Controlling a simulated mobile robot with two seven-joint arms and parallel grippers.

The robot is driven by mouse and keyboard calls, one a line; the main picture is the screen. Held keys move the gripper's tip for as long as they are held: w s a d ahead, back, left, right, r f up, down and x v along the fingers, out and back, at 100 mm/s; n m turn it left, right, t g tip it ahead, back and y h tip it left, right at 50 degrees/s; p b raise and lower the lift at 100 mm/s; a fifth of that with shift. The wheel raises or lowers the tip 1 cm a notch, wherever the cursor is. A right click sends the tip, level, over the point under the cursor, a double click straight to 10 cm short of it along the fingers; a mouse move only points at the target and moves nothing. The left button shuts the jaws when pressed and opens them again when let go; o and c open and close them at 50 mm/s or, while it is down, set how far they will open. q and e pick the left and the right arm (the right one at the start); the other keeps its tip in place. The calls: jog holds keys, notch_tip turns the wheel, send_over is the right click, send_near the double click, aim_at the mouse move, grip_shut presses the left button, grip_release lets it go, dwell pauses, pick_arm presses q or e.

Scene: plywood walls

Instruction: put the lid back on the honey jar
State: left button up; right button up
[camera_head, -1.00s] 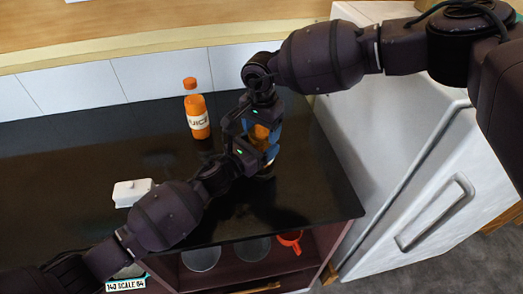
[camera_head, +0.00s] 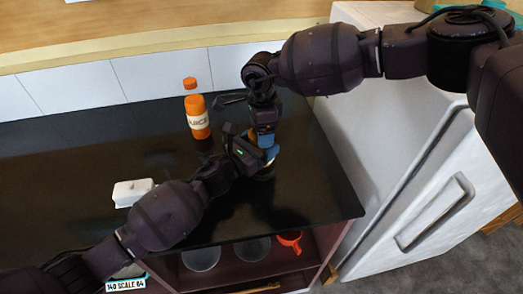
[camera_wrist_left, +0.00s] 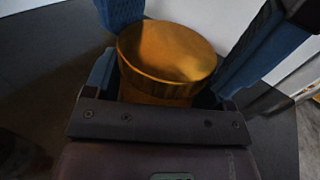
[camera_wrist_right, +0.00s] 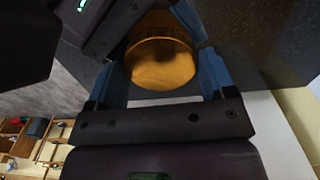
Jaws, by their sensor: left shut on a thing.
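The gold round lid (camera_wrist_left: 168,48) is on top of the honey jar (camera_wrist_left: 155,92), whose amber-gold side shows just below it in the left wrist view. My left gripper (camera_head: 262,162) is shut on the jar and holds it upright at the counter. My right gripper (camera_head: 266,143) is over the jar, its blue fingers spread on either side of the lid. The lid (camera_wrist_right: 162,60) also shows between those fingers in the right wrist view. I cannot tell how firmly the lid is seated. My arms hide most of the jar in the head view.
An orange juice bottle (camera_head: 197,116) stands behind, left of my grippers. A white butter dish (camera_head: 132,192) is at the left of the black counter (camera_head: 85,165). A red mug (camera_head: 290,241) and glass bowls are on the shelf below. A white fridge (camera_head: 400,150) stands at right.

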jog(key=o, duration=0.3)
jog(key=shift+r, duration=2.25)
jog(key=shift+c, duration=0.3)
jog(key=shift+r, duration=0.1)
jog(key=shift+r+n, duration=0.5)
jog(key=shift+n, duration=0.3)
jog(key=shift+r+n, duration=0.9)
jog(key=shift+n, duration=0.3)
